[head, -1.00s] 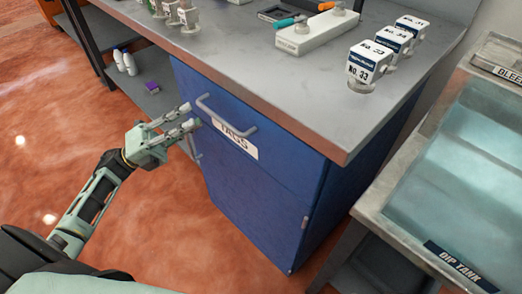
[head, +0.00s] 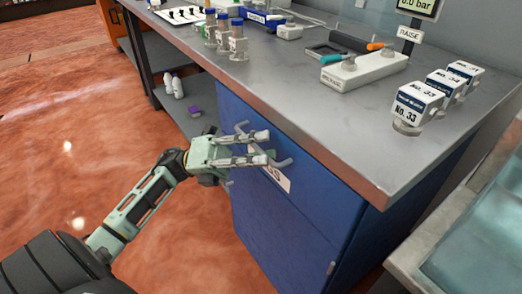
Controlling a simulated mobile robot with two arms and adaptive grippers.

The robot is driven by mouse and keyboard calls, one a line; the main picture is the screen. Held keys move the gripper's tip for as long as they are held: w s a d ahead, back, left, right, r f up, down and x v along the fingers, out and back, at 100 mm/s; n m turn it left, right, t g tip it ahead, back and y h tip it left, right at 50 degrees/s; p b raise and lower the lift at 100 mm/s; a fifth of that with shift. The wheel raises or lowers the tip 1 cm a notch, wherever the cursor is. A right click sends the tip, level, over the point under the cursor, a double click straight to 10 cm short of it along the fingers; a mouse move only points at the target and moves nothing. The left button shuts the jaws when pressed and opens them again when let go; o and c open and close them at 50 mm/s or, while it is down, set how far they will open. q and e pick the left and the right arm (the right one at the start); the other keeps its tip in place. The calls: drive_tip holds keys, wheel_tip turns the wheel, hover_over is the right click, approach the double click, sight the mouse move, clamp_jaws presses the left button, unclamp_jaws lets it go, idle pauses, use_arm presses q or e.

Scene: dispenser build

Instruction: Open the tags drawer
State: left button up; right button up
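The tags drawer (head: 322,190) is the blue top front of the cabinet under the workbench, and it looks shut. Its grey bar handle (head: 286,162) is partly covered by my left gripper. The white label (head: 280,180) shows only its last letters, "GS"; the rest is hidden behind the gripper. My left gripper (head: 268,147) is open, its two fingers apart and reaching over the handle from the left. I cannot tell whether the fingers touch the bar. My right gripper is not in view.
The grey benchtop (head: 290,110) overhangs the drawer. It holds several white No. blocks (head: 420,103), a white box with tools (head: 364,71) and blue-capped bottles (head: 237,42). A tank (head: 475,240) stands at the right. Open red floor (head: 70,180) lies at the left.

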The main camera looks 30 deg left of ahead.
use_arm(q)
drive_tip(key=shift+d+r, duration=0.1)
drive_tip(key=shift+d, duration=0.1)
drive_tip(key=shift+c, duration=0.4)
clamp_jaws()
